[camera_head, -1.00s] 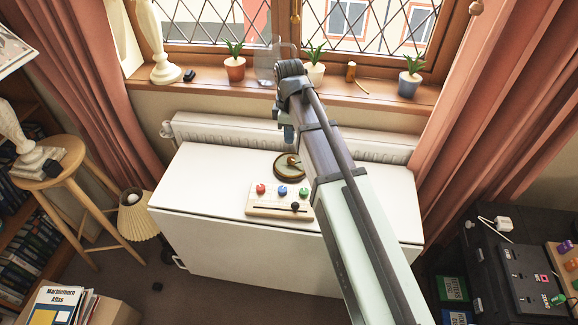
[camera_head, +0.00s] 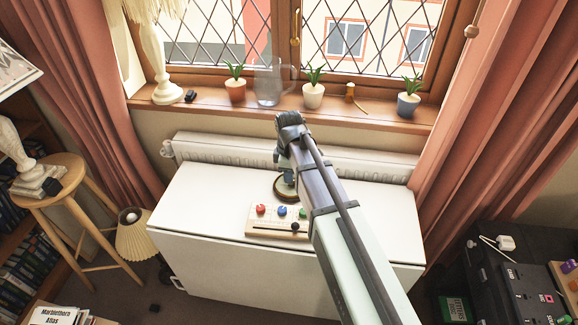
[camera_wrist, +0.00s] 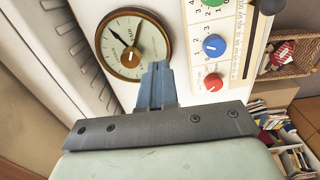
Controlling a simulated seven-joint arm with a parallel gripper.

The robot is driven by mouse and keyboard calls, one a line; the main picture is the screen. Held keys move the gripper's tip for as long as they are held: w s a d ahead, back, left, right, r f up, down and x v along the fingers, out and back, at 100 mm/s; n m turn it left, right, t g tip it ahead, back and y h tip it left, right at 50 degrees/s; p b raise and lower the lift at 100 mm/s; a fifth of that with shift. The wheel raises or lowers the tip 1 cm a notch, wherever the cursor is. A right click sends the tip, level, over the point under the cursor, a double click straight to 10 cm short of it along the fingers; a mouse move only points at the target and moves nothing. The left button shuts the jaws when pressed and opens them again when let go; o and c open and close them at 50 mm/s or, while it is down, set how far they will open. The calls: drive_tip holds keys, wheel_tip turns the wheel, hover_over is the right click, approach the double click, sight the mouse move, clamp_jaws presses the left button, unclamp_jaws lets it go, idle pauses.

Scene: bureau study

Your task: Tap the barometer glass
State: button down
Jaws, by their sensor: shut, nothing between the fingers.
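The barometer (camera_wrist: 117,31) is a round dial with a brown rim, a cream face and dark hands around a central brass knob. It lies face up on the white cabinet top. In the head view most of the barometer (camera_head: 284,195) is hidden behind my arm. My gripper (camera_wrist: 158,66) is shut and empty. In the wrist view its fingertips overlap the lower right rim of the dial; I cannot tell whether they touch it. In the head view the gripper (camera_head: 284,180) points down over the barometer.
A control board (camera_head: 262,223) with red, blue and green knobs and a black-knobbed slider lies just in front of the barometer. A radiator (camera_head: 225,150) runs behind the cabinet (camera_head: 190,215). Potted plants and a glass jug (camera_head: 268,88) line the windowsill. The cabinet's left side is clear.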

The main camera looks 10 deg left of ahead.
sight(289, 193)
drive_tip(key=shift+f, duration=2.65)
drive_tip(key=shift+f, duration=0.1)
drive_tip(key=shift+s+f, duration=0.15)
drive_tip(key=shift+f, duration=0.65)
wheel_tip(289, 193, up, 15)
drive_tip(key=shift+r, duration=0.1)
